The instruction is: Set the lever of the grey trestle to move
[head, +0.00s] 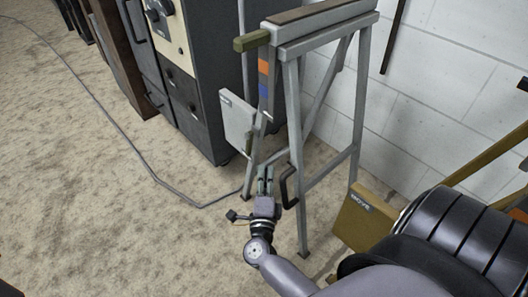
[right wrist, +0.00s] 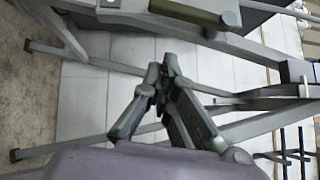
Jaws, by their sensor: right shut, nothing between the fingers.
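The grey trestle (head: 298,90) stands upright near the white wall in the head view. A grey plate with a small label (head: 238,124) hangs at its left side. An olive bar (head: 252,41) sticks out left from its top, above orange and blue marks (head: 263,75); the bar also shows in the right wrist view (right wrist: 185,12). A black handle (head: 288,187) sits on its near side. I cannot tell for certain which part is the lever. My right gripper (head: 265,172) is shut and empty, low between the legs and left of the black handle. My left gripper is not in view.
A dark cabinet (head: 205,85) stands behind the trestle on the left. A cable (head: 135,150) runs over the carpet. An ochre plate labelled MOVE (head: 362,220) and ochre bars (head: 490,160) are at the right. Open carpet lies to the left.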

